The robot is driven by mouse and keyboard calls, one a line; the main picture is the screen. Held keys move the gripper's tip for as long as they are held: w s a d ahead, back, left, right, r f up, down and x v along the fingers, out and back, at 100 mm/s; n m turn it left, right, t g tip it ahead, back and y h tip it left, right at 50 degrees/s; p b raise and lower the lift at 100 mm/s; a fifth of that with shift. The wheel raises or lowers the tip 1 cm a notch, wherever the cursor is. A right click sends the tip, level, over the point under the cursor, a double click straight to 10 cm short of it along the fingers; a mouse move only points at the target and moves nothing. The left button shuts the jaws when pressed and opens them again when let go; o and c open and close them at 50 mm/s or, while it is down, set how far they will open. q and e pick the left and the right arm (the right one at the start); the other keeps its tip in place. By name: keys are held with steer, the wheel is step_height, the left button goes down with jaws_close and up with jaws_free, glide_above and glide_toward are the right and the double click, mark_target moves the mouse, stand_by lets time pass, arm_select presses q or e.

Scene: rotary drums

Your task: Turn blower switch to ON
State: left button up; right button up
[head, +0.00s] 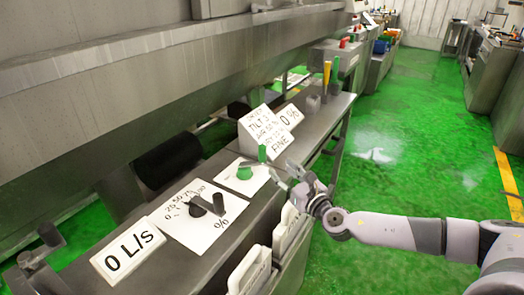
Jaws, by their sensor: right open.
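A green knob (244,173) sits on a white plate (232,185) on the grey metal console, with a green upright lever (262,153) beside it. I take this as the blower switch; its ON and OFF marks are not readable. My right gripper (281,174) is open, just right of the green knob and lever, over the plate's right side. I cannot tell whether its fingers touch the lever. My left gripper is not in view.
A black dial (198,207) with a percent scale lies nearer on the console. A "0 L/s" sign (127,252) and a tilted sign (267,131) stand on the console. A yellow lever (327,77) is farther back. Green floor (410,150) at right is clear.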

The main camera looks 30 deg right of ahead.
mark_target(265, 154)
steer(key=w, duration=0.8)
steer(key=w+a, duration=0.1)
steer(key=w, duration=0.3)
steer(key=shift+d, duration=0.1)
steer(key=shift+c, duration=0.6)
jaws_close()
